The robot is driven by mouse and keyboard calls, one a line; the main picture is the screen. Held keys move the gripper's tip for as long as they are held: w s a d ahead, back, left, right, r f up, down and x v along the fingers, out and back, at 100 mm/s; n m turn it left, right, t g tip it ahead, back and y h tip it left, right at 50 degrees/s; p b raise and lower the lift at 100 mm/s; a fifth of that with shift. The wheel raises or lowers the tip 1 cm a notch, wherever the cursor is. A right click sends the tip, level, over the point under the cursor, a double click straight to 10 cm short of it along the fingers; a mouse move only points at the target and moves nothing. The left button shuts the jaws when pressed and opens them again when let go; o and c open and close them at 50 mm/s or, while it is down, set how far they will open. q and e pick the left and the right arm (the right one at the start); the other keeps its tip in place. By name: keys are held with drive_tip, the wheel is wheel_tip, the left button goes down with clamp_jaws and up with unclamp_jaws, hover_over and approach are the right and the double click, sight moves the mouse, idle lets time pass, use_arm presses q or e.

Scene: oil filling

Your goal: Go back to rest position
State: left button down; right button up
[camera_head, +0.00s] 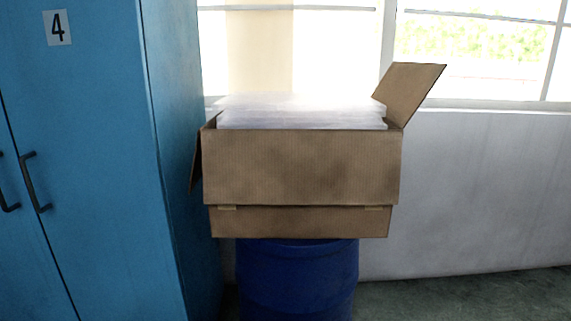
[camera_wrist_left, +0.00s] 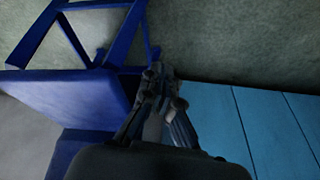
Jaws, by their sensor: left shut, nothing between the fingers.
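My left gripper (camera_wrist_left: 165,95) shows in the left wrist view, dark and shut, with nothing between its fingers. It appears near a blue metal frame (camera_wrist_left: 125,40) and a blue panel (camera_wrist_left: 75,100) on its left; I cannot tell the distance. Neither gripper shows in the head view. My right gripper is not in view.
An open cardboard box (camera_head: 300,165) with clear plastic-like contents (camera_head: 300,112) stands on a blue barrel (camera_head: 297,280). A blue cabinet (camera_head: 100,120) marked 4 stands at left. A pale wall (camera_head: 480,190) with windows is behind. Light-blue panels (camera_wrist_left: 265,120) show in the wrist view.

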use_arm(q)
wheel_tip(320, 180, down, 11)
drive_tip(key=s+g+p, duration=0.1)
drive_tip(key=s+p, duration=0.1)
drive_tip(key=p, duration=1.4)
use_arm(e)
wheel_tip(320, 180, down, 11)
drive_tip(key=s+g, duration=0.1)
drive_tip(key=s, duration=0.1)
use_arm(q)
drive_tip(key=s+a+f+p, duration=0.1)
drive_tip(key=s+p, duration=0.5)
drive_tip(key=s, duration=0.2)
drive_tip(key=s+a+f+g+p, duration=0.1)
drive_tip(key=s+a+f+p, duration=0.1)
drive_tip(key=s+p, duration=0.3)
drive_tip(key=s, duration=0.3)
drive_tip(key=shift+f+g+p, duration=0.3)
drive_tip(key=shift+p, duration=0.1)
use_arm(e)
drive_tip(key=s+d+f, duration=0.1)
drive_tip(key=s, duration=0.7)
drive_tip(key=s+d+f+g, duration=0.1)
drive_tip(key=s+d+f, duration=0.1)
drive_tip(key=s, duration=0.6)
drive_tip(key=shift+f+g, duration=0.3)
